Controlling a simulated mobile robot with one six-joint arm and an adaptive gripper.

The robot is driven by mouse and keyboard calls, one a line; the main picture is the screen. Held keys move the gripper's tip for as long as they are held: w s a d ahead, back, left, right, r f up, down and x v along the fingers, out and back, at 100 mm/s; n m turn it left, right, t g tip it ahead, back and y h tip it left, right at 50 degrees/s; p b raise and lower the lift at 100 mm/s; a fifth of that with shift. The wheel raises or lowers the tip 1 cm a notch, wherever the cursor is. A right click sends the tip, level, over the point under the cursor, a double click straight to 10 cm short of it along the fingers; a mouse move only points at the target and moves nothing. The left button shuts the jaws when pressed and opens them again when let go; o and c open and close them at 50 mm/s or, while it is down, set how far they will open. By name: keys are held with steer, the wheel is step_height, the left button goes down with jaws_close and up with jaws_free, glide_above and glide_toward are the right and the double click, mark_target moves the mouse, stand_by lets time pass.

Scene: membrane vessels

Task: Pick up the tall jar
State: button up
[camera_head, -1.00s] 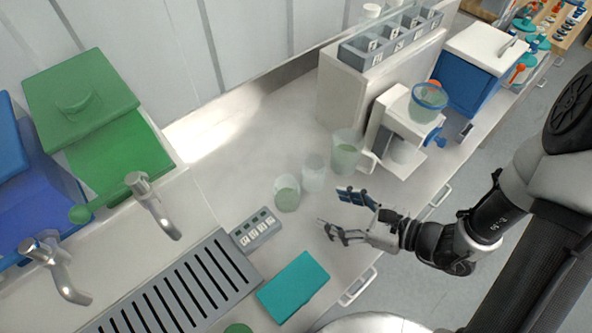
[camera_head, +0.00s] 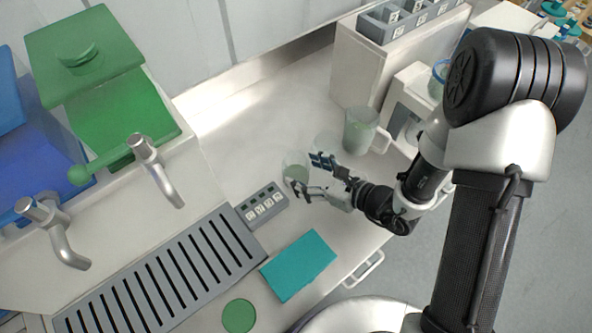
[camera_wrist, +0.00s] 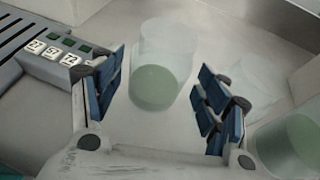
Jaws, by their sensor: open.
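A clear, tall-looking jar with pale green contents (camera_wrist: 158,82) stands upright in the middle of the wrist view. In the head view this jar (camera_head: 292,167) is at my fingertips, partly hidden by them. My gripper (camera_head: 305,174) is open and low over the counter, and nothing is held. In the wrist view its blue-padded fingers (camera_wrist: 162,92) flank the jar, with a visible gap on each side. I cannot tell how deep the jar sits between them. A fainter clear vessel (camera_wrist: 245,82) stands just right of the right finger.
A translucent jug with a handle (camera_head: 359,131) stands behind right, by a white machine (camera_head: 404,108). A grey block with labelled buttons (camera_head: 262,204) lies close on the left.

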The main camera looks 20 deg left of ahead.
steer(key=b+x, duration=0.1)
steer(key=x, duration=0.3)
steer(key=shift+a+f, duration=0.2)
steer(key=shift+a, duration=0.15)
steer(key=c, duration=0.9)
